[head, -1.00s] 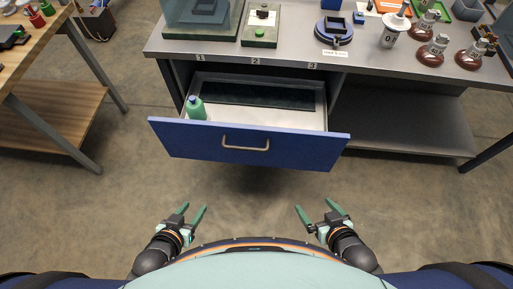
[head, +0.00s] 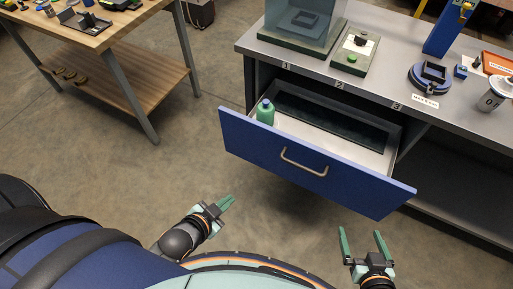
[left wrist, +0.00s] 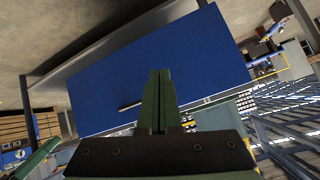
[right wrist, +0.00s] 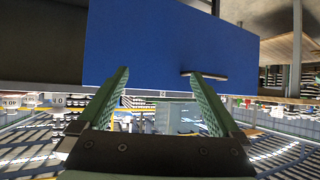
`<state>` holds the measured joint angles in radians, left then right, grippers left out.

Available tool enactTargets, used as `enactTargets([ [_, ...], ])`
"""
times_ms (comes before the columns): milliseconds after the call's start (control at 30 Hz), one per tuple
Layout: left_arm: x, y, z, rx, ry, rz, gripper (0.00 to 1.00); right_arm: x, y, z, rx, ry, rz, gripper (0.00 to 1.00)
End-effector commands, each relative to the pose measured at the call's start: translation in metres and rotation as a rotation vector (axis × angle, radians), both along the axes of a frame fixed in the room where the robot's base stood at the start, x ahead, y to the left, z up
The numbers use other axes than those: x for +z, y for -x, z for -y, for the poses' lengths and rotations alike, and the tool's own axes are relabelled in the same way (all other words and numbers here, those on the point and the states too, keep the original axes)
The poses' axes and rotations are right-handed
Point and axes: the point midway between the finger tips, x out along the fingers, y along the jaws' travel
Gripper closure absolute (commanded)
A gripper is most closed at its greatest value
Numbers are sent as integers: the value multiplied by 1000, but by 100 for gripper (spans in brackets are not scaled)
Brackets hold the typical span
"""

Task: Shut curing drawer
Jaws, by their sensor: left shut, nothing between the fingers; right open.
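The curing drawer is pulled out from under the grey workbench. Its blue front (head: 252,142) carries a grey bar handle (head: 304,163). A green bottle (head: 265,112) stands inside at the left, and a dark strip lies along the drawer's back. My left gripper (head: 226,203) is shut and empty, in front of the drawer and apart from it; the blue front fills much of the left wrist view (left wrist: 205,60). My right gripper (head: 362,238) is open and empty, in front of the drawer's right part, apart from it. The blue front also shows in the right wrist view (right wrist: 150,45).
The grey bench top (head: 385,85) holds a glass case (head: 303,22), a green-based fixture (head: 353,52), a blue round fixture (head: 430,77) and an insulator (head: 493,93). A wooden table (head: 117,30) stands at the left. The floor before the drawer is clear.

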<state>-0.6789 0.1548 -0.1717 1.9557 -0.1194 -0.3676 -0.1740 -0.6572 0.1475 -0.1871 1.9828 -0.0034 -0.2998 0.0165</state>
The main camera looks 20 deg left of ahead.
Motion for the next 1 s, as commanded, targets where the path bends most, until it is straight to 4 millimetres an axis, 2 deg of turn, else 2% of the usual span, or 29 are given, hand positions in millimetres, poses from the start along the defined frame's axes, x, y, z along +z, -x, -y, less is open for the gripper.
enactTargets([
  [33,-20,-9,-8,-71,-125,57,100,-7,-14,-1,12,1,85,0],
  [100,-26,-20,-19,-182,-330,140,100,6,-31,-4,28,3,210,0],
  [200,-29,-35,-31,-333,-634,251,100,31,-49,-8,55,3,392,0],
  [367,-31,-55,-45,-546,-1142,400,100,73,-58,-18,101,-3,680,0],
  [533,-33,-69,-50,-733,-1707,512,100,115,-44,-28,156,-10,983,0],
  [700,-30,-76,-48,-855,-2216,558,100,147,-14,-36,207,-22,1241,0],
  [833,-27,-78,-45,-899,-2475,556,100,163,6,-39,233,-26,1363,0],
  [1000,-21,-79,-43,-917,-2606,548,100,174,17,-41,246,-29,1423,0],
])
